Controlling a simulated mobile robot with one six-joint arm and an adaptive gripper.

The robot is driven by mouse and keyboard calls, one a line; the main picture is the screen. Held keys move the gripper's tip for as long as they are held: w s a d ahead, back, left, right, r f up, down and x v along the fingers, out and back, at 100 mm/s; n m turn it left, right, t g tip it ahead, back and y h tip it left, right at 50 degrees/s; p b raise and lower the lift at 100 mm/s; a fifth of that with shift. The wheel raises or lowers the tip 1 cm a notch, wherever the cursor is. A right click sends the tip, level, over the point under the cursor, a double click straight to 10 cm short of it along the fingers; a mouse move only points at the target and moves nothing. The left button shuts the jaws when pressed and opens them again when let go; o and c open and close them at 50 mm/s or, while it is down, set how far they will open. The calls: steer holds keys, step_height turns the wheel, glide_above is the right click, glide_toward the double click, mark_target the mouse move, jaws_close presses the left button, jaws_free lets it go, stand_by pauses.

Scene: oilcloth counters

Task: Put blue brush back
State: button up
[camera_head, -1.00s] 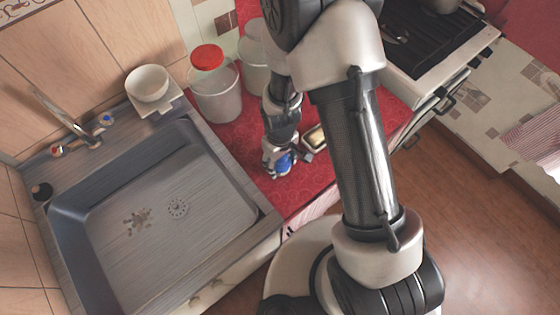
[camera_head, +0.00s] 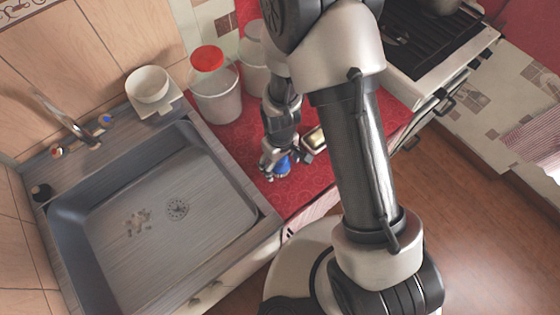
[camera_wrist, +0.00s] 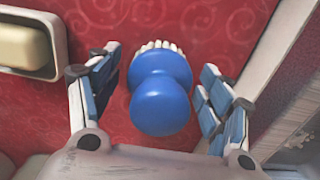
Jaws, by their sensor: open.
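The blue brush (camera_wrist: 161,100) has a round blue knob and white bristles that show at its far edge. It is on the red oilcloth counter (camera_head: 305,178), between the sink and the stove. My gripper (camera_wrist: 158,82) is open, with one finger on each side of the brush. A gap of red cloth shows between the brush and each finger in the wrist view. In the head view my gripper (camera_head: 275,166) is over the brush (camera_head: 283,165) and hides part of it.
A soap dish with a pale bar (camera_wrist: 25,45) lies left of the brush in the wrist view. The sink (camera_head: 160,215), a white bowl (camera_head: 148,84) and a red-lidded container (camera_head: 216,95) are to the left in the head view. The stove (camera_head: 440,50) is at the upper right.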

step_height(320, 180, up, 12)
steer(key=p, duration=0.4)
steer(key=shift+r, duration=0.2)
steer(key=s+d+r+m+t, duration=0.2)
steer(key=s+d+r, duration=0.15)
steer(key=r, duration=0.75)
steer(key=s+d+r+m+t, duration=0.1)
steer(key=s+d+r+m, duration=0.3)
steer(key=r, duration=0.8)
steer(key=s+d+r+t, duration=0.1)
steer(key=s+d+r, duration=0.2)
steer(key=s, duration=0.3)
steer(key=shift+d+r+m+t, duration=0.2)
steer(key=shift+r+m+t, duration=0.15)
steer(key=shift+r, duration=0.2)
